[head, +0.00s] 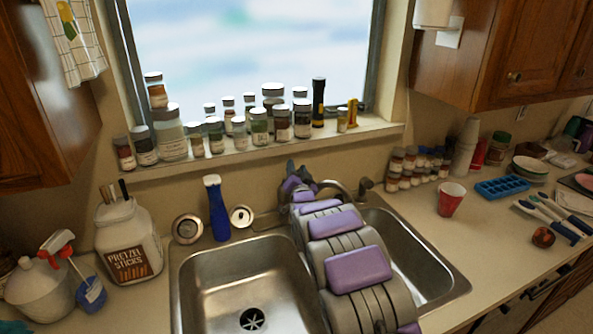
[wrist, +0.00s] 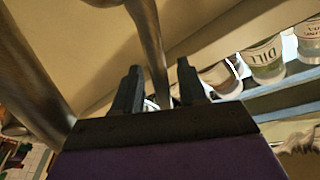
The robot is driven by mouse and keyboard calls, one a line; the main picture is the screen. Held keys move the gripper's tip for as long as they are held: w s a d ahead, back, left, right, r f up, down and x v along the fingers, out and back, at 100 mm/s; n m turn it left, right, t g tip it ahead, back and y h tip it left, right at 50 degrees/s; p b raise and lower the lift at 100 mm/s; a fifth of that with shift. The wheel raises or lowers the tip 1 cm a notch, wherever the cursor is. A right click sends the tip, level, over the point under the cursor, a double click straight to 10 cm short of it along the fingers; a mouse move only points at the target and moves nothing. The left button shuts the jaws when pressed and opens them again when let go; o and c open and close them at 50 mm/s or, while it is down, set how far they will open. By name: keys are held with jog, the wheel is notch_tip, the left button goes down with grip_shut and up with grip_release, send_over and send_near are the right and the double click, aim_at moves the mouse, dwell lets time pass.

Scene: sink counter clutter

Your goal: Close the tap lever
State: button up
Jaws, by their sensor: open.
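The tap is at the back of the double sink (head: 190,290). Its curved metal spout (head: 335,184) shows just right of my gripper (head: 297,170) in the head view. My gripper reaches the back of the sink with dark fingers apart. The tap lever cannot be made out in the head view, where my arm covers the tap's base. In the wrist view, my gripper (wrist: 160,78) is open, and a slim metal rod (wrist: 150,45), perhaps the lever, runs down between the fingers. I cannot tell whether they touch it. A thicker metal tube (wrist: 35,60) passes on the left.
Spice jars (head: 258,126) line the window sill (head: 300,143) behind the tap. A small dark fixture (head: 365,185) stands right of the spout. A red cup (head: 451,199) stands on the right counter.

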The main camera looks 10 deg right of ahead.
jog(key=s+f+p, duration=0.2)
jog(key=s+p, duration=0.1)
jog(key=s, duration=1.4)
jog(key=shift+a+f, duration=0.4)
jog(key=shift+a, duration=0.05)
jog(key=s+r+n+g, duration=0.1)
jog(key=s+n+g, duration=0.2)
jog(key=s+g, duration=0.7)
jog(key=s+a+r+n+g+y, duration=0.1)
jog(key=s+n+g, duration=0.3)
jog(key=s, duration=3.5)
jog(key=g, duration=0.7)
jog(key=shift+s+r+g, duration=0.3)
jog(key=shift+s+r, duration=0.1)
